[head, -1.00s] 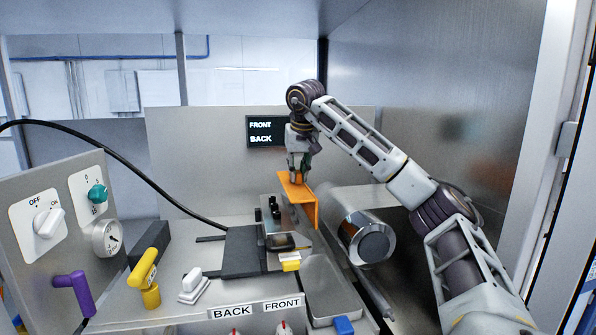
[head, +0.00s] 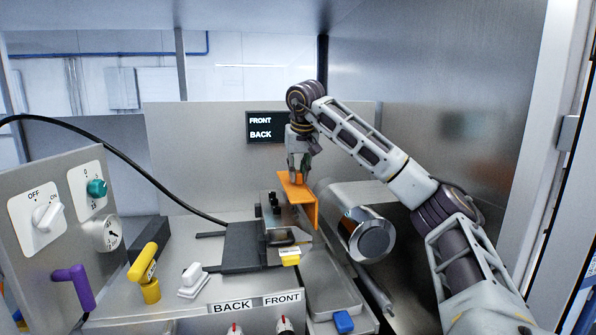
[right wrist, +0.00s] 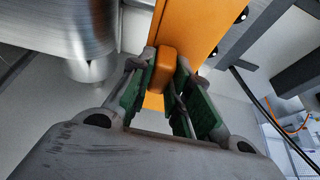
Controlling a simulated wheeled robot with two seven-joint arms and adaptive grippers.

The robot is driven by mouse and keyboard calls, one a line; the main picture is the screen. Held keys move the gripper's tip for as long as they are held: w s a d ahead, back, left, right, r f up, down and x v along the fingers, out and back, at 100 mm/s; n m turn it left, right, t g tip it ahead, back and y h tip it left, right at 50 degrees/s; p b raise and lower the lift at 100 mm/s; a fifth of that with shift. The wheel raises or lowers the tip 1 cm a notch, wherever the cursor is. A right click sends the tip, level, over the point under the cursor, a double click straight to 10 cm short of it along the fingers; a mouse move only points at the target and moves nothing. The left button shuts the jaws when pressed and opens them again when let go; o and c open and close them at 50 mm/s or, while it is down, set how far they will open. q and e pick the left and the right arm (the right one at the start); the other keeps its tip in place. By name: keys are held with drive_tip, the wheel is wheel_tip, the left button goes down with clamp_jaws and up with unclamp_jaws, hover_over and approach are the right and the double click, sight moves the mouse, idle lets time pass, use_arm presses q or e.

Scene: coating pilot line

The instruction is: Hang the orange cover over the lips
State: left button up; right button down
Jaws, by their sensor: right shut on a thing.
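The orange cover (head: 310,208) is a bent plate with a top face and a side face hanging down on the right. My right gripper (head: 298,178) is above it, shut on the raised orange grip on its top. The right wrist view shows the green-padded fingers (right wrist: 166,88) on both sides of that orange grip, with the cover (right wrist: 190,25) beyond. The cover is at the right end of the metal die block (head: 280,236), beside the roller (head: 372,240). The lips are not clearly visible, and I cannot tell whether the cover touches them. My left gripper is out of view.
A metal tray (head: 331,308) lies in front of the roller. A black cable (head: 120,152) runs to the die. The wall (head: 440,120) is close on the right.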

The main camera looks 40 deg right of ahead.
sight(299, 184)
drive_tip(key=shift+f+b, duration=1.3)
drive_tip(key=shift+f, duration=1.6)
idle(0.9)
drive_tip(key=c, duration=1.3)
unclamp_jaws()
drive_tip(key=shift+o, duration=0.2)
drive_tip(key=shift+v, duration=5.95)
drive_tip(key=shift+s+a, duration=0.1)
drive_tip(key=shift+s, duration=0.05)
